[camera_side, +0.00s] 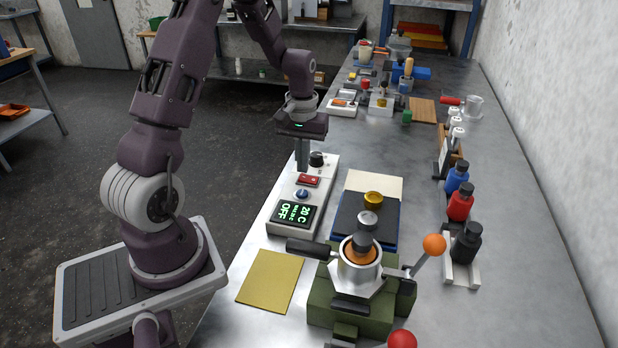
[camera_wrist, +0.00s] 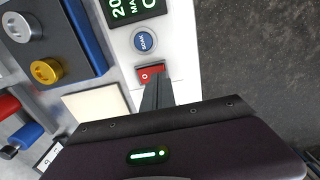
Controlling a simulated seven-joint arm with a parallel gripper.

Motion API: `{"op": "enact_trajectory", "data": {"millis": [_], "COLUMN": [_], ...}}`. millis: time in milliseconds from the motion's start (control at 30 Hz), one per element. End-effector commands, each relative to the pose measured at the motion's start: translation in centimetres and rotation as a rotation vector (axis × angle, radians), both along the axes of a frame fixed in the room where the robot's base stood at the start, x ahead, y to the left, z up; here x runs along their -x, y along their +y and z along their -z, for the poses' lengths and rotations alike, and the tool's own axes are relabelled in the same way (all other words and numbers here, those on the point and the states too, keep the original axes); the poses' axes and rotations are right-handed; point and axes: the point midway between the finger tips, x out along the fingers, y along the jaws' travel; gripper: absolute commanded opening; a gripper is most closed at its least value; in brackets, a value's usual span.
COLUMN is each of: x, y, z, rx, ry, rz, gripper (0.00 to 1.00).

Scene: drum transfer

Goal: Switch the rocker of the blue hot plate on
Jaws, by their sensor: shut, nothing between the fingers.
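The blue hot plate (camera_side: 382,238) has a dark top and blue sides, and it also shows in the wrist view (camera_wrist: 88,32). A white control box (camera_side: 327,181) stands to its left in the side view. On the box are a red rocker (camera_side: 309,180), a blue button and a green display (camera_side: 295,212) reading 20 C and OFF. In the wrist view the rocker (camera_wrist: 149,71) shows a white O mark. My gripper (camera_side: 302,168) is shut and empty, pointing down, its fingertips (camera_wrist: 156,88) at the rocker's edge. I cannot tell whether they touch it.
A gold weight (camera_side: 373,198) and a silver one (camera_side: 368,219) are on the hot plate. A green press with an orange-ball lever (camera_side: 434,244) stands in front. A yellow mat (camera_side: 270,281) lies nearer. Bottles (camera_side: 459,203) line the right. A black knob (camera_side: 316,159) is behind the rocker.

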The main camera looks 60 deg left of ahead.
Motion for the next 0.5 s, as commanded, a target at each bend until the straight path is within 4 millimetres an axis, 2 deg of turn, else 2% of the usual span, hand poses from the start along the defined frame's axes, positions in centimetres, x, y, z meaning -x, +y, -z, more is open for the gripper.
{"op": "enact_trajectory", "data": {"millis": [500], "x": [0.01], "y": [-0.01], "z": [0.83], "rx": [0.001], "ry": [0.001], "rz": [0.000], "gripper": [0.00]}}
